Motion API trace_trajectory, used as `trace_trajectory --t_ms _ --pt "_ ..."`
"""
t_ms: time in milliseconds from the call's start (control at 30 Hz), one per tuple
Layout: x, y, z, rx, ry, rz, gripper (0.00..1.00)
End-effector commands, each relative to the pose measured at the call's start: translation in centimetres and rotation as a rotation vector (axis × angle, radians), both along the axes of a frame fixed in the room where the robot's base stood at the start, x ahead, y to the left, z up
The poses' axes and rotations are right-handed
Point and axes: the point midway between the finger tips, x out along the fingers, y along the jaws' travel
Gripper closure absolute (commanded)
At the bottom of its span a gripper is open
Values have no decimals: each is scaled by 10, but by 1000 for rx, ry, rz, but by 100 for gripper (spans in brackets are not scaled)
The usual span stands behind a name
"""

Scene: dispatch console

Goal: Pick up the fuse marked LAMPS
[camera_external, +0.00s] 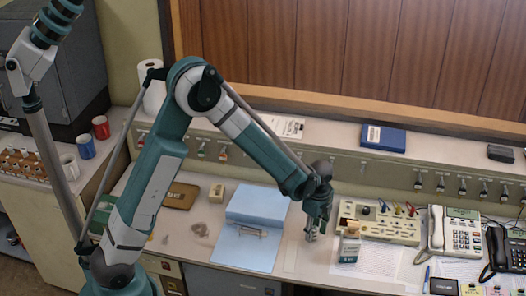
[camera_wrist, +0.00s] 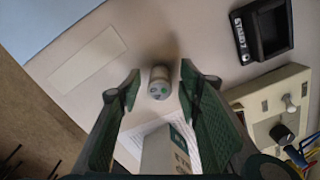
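A small pale cylinder with green marks on its end (camera_wrist: 160,88) stands on the desk in the wrist view. It may be the fuse, but I can read no LAMPS marking. My gripper (camera_wrist: 160,80) is open, with one finger on each side of the cylinder and a visible gap on both sides. In the external view my gripper (camera_external: 313,232) points down, low over the desk, left of a white and green box (camera_external: 349,250). The cylinder is hard to separate from my fingers there. The box also shows between my fingers' bases in the wrist view (camera_wrist: 164,153).
A panel with knobs and coloured plugs (camera_external: 383,224) lies to the right, with phones (camera_external: 455,235) beyond. A black tray (camera_wrist: 264,28) is at the wrist view's upper right. A blue folder (camera_external: 240,255) lies left. A pale strip (camera_wrist: 88,58) lies on otherwise clear desk.

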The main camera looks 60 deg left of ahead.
Motion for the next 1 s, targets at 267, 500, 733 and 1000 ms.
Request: trace_trajectory --t_ms 267,500,733,1000 --pt "0 0 0 0 0 0 65" --pt "0 0 0 0 0 0 94" --pt "0 0 0 0 0 0 96" --pt "0 0 8 0 0 0 96"
